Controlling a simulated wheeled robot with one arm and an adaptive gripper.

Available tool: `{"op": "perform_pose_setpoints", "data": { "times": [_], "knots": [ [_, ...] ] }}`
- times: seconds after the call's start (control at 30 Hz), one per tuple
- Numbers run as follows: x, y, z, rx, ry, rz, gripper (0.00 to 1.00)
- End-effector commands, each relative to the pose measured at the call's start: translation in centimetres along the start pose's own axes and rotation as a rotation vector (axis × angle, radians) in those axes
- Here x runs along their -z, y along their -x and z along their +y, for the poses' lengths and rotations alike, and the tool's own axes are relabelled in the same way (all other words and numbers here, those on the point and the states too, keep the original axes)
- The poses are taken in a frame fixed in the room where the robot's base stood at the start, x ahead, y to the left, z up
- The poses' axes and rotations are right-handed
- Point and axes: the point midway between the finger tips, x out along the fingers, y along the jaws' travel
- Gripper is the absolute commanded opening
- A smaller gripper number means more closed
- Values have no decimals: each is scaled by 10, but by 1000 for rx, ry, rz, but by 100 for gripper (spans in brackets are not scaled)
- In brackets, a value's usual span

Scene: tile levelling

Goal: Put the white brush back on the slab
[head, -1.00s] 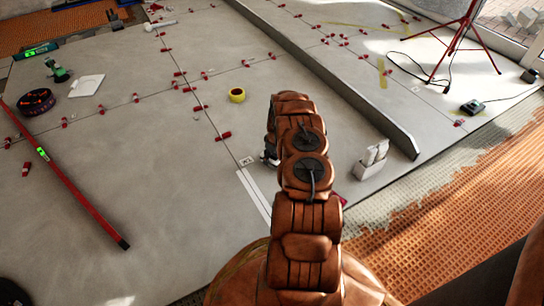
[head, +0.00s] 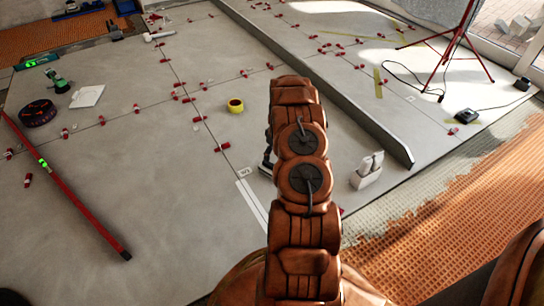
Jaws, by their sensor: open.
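The grey tiled slab (head: 130,190) fills the left and middle of the head view. My gripper (head: 267,162) shows only as a dark sliver at the left side of my brown arm, low over the slab; it is open, but its fingertips are mostly hidden behind the arm. A small white edge (head: 264,171) shows just below it and may be part of the white brush, but I cannot tell. The rest of that spot is hidden by the arm.
A long grey bar (head: 320,85) and red tripod (head: 455,45) are beyond.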

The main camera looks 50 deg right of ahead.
Motion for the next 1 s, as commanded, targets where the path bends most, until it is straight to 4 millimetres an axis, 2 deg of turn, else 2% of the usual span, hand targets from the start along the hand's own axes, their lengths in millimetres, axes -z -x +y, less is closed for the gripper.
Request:
{"op": "perform_pose_setpoints", "data": {
  "times": [0.13, 0.27, 0.63, 1.0],
  "knots": [
    [3, 13, -4, 2, 1, -2, 77],
    [13, 33, -19, 9, -1, -13, 77],
    [42, 118, -100, 45, -17, -73, 77],
    [44, 198, -193, 71, -35, -139, 77]
  ]
}}
